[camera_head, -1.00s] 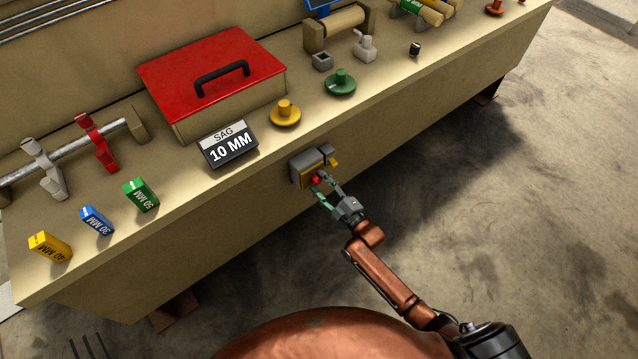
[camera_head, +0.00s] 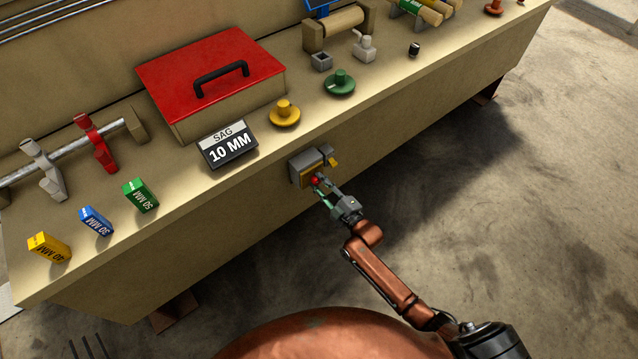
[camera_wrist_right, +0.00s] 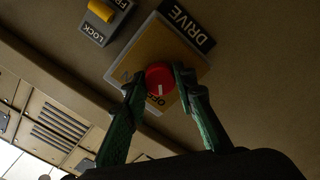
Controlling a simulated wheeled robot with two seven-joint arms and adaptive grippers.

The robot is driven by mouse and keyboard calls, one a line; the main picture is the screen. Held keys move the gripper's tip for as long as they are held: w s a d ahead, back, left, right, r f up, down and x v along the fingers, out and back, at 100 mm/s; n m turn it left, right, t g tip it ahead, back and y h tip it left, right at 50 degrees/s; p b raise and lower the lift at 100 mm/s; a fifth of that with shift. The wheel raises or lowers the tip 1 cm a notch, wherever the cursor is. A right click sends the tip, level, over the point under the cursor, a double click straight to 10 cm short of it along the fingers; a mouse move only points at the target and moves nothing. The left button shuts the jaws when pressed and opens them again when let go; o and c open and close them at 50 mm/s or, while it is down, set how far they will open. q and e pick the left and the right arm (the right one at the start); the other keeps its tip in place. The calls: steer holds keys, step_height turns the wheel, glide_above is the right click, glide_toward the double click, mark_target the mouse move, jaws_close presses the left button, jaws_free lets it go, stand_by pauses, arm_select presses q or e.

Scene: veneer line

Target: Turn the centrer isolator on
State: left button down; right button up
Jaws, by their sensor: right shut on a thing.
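The isolator is a red round knob (camera_wrist_right: 160,79) on a yellow plate (camera_wrist_right: 187,60), with a dark label reading DRIVE (camera_wrist_right: 187,27) at its edge. It is on the front face of the bench; the red knob also shows in the head view (camera_head: 315,181). A white mark on the knob points toward the word OFF. My right gripper (camera_wrist_right: 156,82) is shut on the knob, one green-and-dark finger on each side; it also shows in the head view (camera_head: 324,185). Part of the plate is hidden behind the fingers. My left gripper is not in view.
Beside the isolator is a grey plate with a yellow lever (camera_wrist_right: 101,10), marked LOCK. Above, the bench top (camera_head: 232,187) holds a red-lidded box (camera_head: 165,82), a SAG 10 MM sign (camera_head: 228,146), and yellow (camera_head: 285,115) and green (camera_head: 340,84) knobs. The floor in front is clear.

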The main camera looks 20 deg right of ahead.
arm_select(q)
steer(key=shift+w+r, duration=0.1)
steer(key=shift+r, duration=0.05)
arm_select(e)
steer(key=m+p, duration=0.1)
steer(key=m, duration=0.2)
steer(key=shift+r+m+p, duration=0.1)
steer(key=shift+m+p, duration=0.3)
steer(key=m+p, duration=0.1)
steer(key=m, duration=0.3)
steer(key=shift+m, duration=0.4)
steer(key=m+p, duration=0.1)
steer(key=m, duration=0.3)
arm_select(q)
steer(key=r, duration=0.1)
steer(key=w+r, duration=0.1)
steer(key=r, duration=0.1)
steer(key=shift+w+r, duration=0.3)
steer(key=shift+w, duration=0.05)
arm_select(e)
steer(key=m, duration=0.5)
steer(key=shift+f+m, duration=0.2)
steer(key=shift+m, duration=0.1)
steer(key=o, duration=1.2)
steer(key=shift+r, duration=0.1)
steer(key=shift+c, duration=0.2)
